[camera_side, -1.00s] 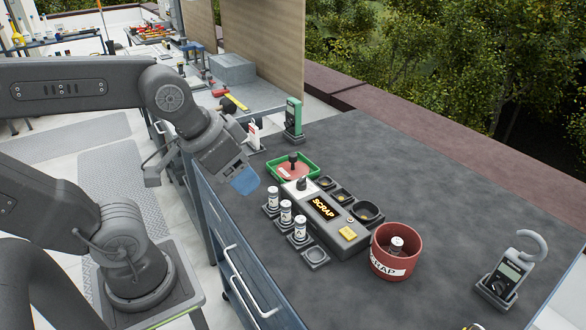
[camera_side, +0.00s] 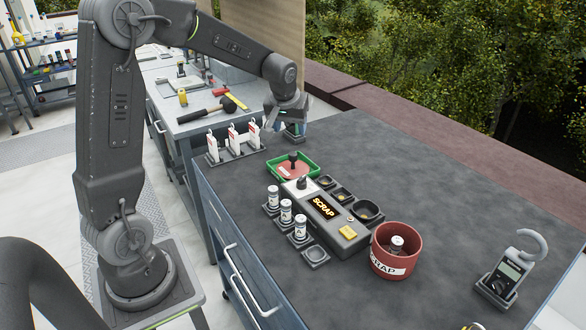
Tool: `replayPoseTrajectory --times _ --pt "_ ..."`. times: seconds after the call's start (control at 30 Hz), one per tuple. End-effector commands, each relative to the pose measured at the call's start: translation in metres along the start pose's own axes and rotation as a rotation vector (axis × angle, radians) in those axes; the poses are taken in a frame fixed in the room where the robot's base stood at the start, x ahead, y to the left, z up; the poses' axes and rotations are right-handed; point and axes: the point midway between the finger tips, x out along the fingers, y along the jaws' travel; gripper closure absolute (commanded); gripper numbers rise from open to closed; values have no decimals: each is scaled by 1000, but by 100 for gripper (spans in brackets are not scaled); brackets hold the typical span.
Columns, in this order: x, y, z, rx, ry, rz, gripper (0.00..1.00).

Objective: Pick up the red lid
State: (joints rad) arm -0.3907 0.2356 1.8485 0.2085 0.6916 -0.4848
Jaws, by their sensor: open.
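The red lid (camera_side: 287,172) appears as a flat red disc with a black knob, lying in a green tray (camera_side: 311,162) on the dark bench. A pale label shows on it. My gripper (camera_side: 288,128) is open, behind the tray and above it in the picture, apart from the lid. Nothing shows held between the blue-tipped fingers.
A red scrap bin (camera_side: 397,262) holds a vial. White tags (camera_side: 233,140) stand at the left edge. The right bench is mostly clear.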

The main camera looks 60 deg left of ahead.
Motion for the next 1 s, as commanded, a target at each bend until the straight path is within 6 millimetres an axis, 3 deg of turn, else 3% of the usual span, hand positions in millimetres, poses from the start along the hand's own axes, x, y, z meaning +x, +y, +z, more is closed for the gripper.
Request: replayPoseTrajectory --times 0.17,0.6,0.83,1.0 --pt "24 -8 -12 -44 -6 -19 42" --pt "97 -9 -12 -43 -7 -19 42" --pt "112 -9 -12 -43 -6 -19 42" --pt "137 -11 -13 -43 -8 -19 42"
